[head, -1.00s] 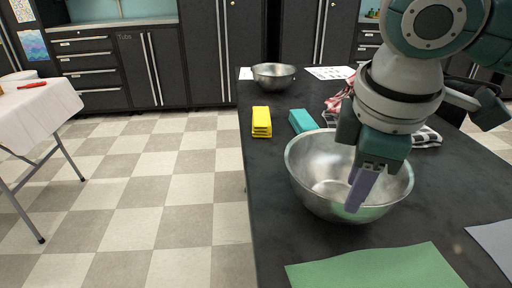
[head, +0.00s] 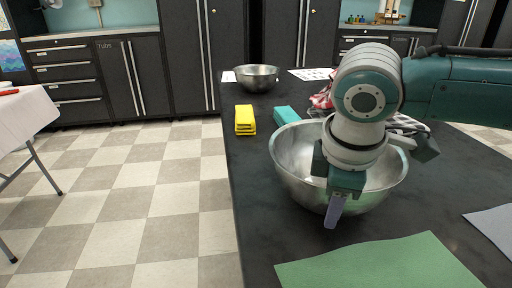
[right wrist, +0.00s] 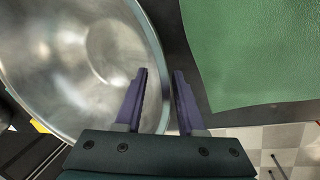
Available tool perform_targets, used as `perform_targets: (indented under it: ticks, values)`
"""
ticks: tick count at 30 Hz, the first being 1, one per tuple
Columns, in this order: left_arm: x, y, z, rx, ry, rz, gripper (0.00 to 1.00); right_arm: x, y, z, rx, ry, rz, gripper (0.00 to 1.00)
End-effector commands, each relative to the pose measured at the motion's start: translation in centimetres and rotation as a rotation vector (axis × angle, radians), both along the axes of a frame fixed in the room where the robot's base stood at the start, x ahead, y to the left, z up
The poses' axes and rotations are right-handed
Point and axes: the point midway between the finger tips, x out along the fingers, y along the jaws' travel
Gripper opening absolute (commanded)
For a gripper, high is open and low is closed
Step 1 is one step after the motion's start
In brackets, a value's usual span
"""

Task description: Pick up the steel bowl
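A large steel bowl (head: 288,165) stands upright on the dark table; it also fills the left of the right wrist view (right wrist: 70,60). My right gripper (head: 335,214) is at the bowl's near side, pointing down. In the right wrist view, the right gripper (right wrist: 160,72) is open, with its two purple fingers apart. The bowl's rim passes between them, one finger over the inside and one outside. I cannot tell whether either finger touches the rim. A smaller steel bowl (head: 256,84) stands at the table's far end. My left gripper is not in view.
The dark table (head: 255,215) has a yellow sponge stack (head: 245,120) and a teal block (head: 286,116) behind the large bowl. Checked cloths (head: 405,124) lie behind my right arm. A green sheet (head: 385,268) lies in front, a grey sheet (head: 495,228) at right.

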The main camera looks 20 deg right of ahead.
Motion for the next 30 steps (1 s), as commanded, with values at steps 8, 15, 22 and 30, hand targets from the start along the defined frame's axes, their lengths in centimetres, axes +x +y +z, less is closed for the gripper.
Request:
perform_targets:
  ticks: [8,15,22,30]
  values:
    - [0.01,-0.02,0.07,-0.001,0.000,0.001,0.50,-0.01,0.04,0.07,0.001,0.000,0.001,0.25]
    - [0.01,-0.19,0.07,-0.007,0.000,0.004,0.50,-0.01,0.04,0.08,0.001,-0.001,0.000,0.00]
    - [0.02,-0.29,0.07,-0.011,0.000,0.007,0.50,0.00,0.04,0.10,0.001,-0.001,0.000,0.00]
    - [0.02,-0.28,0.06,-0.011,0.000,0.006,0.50,0.00,0.04,0.11,0.001,-0.001,0.000,0.00]
